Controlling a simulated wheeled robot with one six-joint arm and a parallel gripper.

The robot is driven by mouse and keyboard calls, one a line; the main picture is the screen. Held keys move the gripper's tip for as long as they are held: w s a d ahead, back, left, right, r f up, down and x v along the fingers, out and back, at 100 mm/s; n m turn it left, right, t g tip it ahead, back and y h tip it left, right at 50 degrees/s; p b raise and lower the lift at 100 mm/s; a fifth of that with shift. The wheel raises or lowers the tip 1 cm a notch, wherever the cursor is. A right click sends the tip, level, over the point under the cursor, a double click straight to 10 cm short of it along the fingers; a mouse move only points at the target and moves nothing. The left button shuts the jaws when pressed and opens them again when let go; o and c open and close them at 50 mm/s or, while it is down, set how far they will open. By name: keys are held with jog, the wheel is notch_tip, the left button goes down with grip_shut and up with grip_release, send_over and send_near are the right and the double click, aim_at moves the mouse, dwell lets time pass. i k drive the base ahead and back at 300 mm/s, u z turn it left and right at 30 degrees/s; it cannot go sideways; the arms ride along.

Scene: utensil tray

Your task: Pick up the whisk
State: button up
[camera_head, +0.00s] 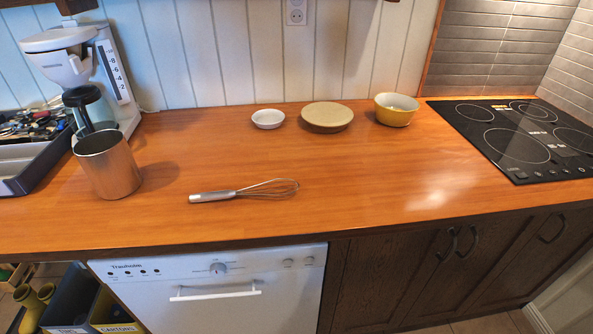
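The whisk (240,193) lies flat on the wooden countertop (400,180). Its silver handle points left and its wire loops point right. Nothing touches or covers it. My gripper is not in view. The utensil tray (28,165), a dark tray with several small items in it, sits at the left edge of the picture and is partly cut off.
A white dish (268,119), a beige round plate (327,116) and a yellow bowl (396,110) stand behind. A black cooktop (520,135) is at right.

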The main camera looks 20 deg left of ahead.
aim_at(214, 195)
jog(key=u, duration=0.3)
jog(key=i, duration=0.95)
jog(key=u, duration=0.65)
